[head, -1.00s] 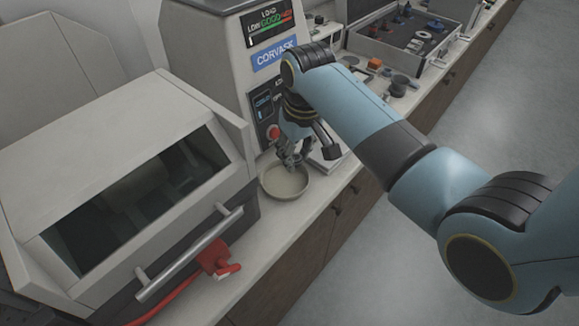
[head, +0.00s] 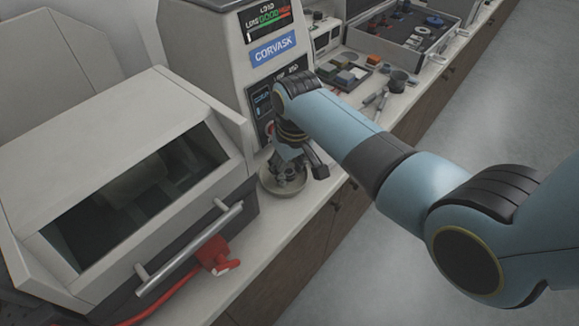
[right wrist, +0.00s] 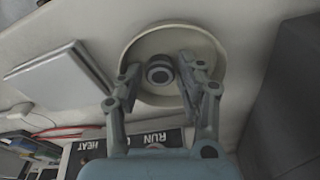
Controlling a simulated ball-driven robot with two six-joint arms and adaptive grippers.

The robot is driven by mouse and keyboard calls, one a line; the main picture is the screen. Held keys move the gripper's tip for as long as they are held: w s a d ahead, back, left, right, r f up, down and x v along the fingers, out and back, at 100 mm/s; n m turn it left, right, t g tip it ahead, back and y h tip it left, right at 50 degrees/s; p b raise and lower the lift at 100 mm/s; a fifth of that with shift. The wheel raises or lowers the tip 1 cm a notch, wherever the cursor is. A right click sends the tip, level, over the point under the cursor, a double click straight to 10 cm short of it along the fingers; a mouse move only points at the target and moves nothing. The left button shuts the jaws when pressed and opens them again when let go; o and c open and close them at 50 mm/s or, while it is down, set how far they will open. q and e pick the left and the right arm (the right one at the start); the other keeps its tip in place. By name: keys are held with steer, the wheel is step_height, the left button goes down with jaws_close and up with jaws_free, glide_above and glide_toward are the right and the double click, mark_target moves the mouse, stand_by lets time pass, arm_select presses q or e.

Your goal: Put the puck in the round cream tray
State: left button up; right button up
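The round cream tray (head: 297,190) stands on the bench in front of the press in the head view. It also shows in the right wrist view (right wrist: 150,40). The puck (right wrist: 160,72), a small dark grey cylinder with a round dark centre, is inside the tray's outline in the right wrist view. My right gripper (head: 284,178) is low over the tray in the head view. In the right wrist view its two fingers (right wrist: 160,78) are apart on either side of the puck, with a narrow gap showing at the left finger. My left gripper is not in view.
The press (head: 205,60) rises behind the tray. A cabinet with a dark window and bar handle (head: 190,248) stands at left, with a red object (head: 214,253) by its front. A flat light-coloured slab (right wrist: 60,77) lies beside the tray. Tools and an open case (head: 410,28) lie farther back.

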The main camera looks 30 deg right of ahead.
steer(key=shift+r, duration=0.25)
step_height(320, 180, up, 12)
steer(key=s, duration=0.1)
steer(key=shift+s+p, duration=0.2)
steer(key=shift+p, duration=0.2)
steer(key=shift+f, duration=0.1)
